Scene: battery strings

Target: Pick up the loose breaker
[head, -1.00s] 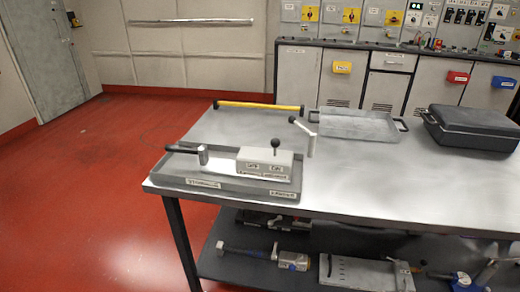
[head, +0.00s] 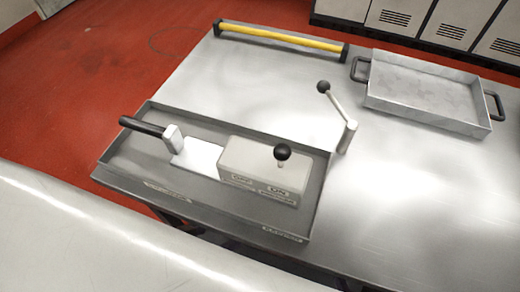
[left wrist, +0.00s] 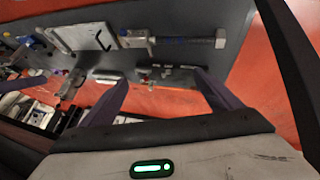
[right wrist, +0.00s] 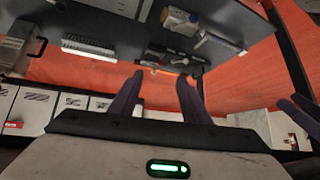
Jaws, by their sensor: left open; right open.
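A pale grey box with a black ball-topped lever (head: 240,172), which I take for the breaker, sits in a dark grey tray (head: 130,176) on the steel table. Small labels are on its front face. A black-handled piece (head: 145,127) and a bright flat plate (head: 197,155) extend to its left; I cannot tell whether they are joined to it. Neither gripper's fingers show in the head view. My right gripper (right wrist: 158,80) is open and empty too.
A crank with a black knob (head: 340,115) stands by the tray's right edge. A yellow bar (head: 280,39) lies along the back edge. An empty metal tray with handles (head: 420,87) is at the back right. The table between them is clear.

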